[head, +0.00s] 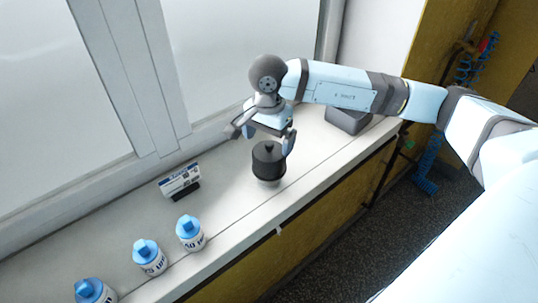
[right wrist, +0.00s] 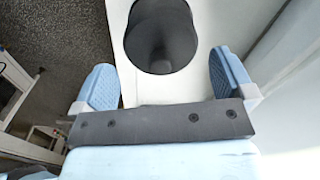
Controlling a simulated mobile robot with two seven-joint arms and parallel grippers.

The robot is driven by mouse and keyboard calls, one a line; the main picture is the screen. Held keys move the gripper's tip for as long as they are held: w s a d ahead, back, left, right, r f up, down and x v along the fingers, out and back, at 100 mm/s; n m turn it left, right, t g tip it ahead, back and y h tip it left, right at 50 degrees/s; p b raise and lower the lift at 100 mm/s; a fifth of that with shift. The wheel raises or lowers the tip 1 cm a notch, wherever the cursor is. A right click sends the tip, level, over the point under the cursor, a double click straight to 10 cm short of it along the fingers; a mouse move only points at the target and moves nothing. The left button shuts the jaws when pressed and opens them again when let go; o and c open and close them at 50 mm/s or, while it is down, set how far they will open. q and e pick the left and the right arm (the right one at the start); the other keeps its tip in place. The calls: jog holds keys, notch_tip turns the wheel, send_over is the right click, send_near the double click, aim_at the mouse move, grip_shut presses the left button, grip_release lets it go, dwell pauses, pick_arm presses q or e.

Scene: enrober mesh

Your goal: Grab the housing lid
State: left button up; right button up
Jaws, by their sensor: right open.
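The housing lid (head: 268,164) is a black round cap with a small knob on top. It sits on a lighter base on the white sill, upright. My right gripper (head: 267,138) is open just above and behind it, with its fingers apart and nothing between them. In the right wrist view the lid (right wrist: 180,47) shows dark and round with its knob, ahead of the open blue fingers of the right gripper (right wrist: 163,80). The fingers do not appear to touch it. My left gripper is not in view.
Several white bottles with blue caps (head: 190,232) stand at the left of the sill (head: 225,205). A small sign (head: 180,180) stands near the window frame. A dark grey box (head: 347,120) is to the right behind my arm. The sill's front edge drops to the floor.

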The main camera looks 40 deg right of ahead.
aim_at(269, 152)
jog(key=f, duration=0.5)
jog(key=shift+d+f+p, duration=0.15)
jog(key=shift+d+p, duration=0.05)
jog(key=shift+p, duration=0.1)
jog(key=c, duration=0.6)
jog(key=shift+w, duration=0.1)
